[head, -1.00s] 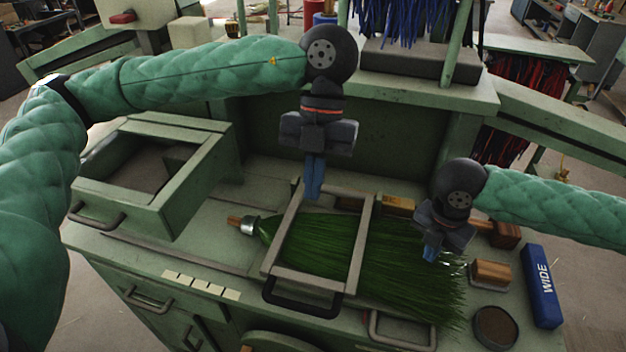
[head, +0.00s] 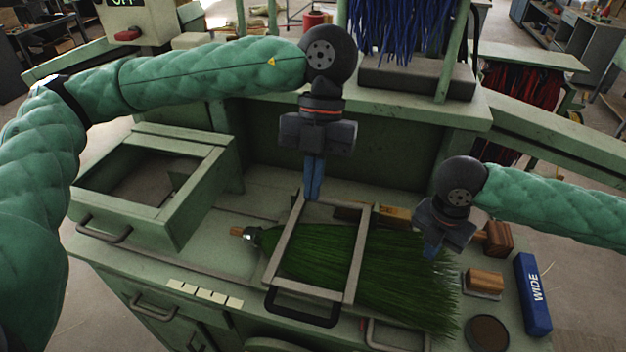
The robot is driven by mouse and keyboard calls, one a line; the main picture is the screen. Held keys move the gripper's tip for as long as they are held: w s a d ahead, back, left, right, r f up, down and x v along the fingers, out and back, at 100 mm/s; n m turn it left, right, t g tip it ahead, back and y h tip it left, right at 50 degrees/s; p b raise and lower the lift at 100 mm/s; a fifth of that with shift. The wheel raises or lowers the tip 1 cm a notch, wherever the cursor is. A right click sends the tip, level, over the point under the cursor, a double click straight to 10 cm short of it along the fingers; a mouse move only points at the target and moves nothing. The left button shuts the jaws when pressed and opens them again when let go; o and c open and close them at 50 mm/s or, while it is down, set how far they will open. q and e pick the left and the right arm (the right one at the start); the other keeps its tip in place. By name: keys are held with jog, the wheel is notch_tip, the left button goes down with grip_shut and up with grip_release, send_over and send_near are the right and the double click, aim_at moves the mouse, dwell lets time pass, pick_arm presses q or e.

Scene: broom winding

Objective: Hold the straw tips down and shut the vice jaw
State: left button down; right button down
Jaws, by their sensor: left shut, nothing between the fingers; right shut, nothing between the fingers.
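The green straw broom head (head: 400,275) lies flat on the green bench, its tips fanned to the right and its metal collar (head: 252,236) to the left. A grey vice frame (head: 355,255) with a black handle (head: 301,307) lies across the straw. My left gripper (head: 312,197) is shut and empty, its blue fingers pointing down at the frame's far edge; I cannot tell if they touch it. My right gripper (head: 431,254) is shut and empty, its fingertips at the straw near the tips, seemingly on or just above it.
A wooden block (head: 484,282), a dark round tin (head: 487,333) and a blue WIDE box (head: 533,294) stand right of the straw. An open green box frame (head: 160,185) stands at left. Blue bristles (head: 400,25) hang at the back.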

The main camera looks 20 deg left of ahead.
jog(key=shift+r+p, duration=1.75)
jog(key=shift+r, duration=0.3)
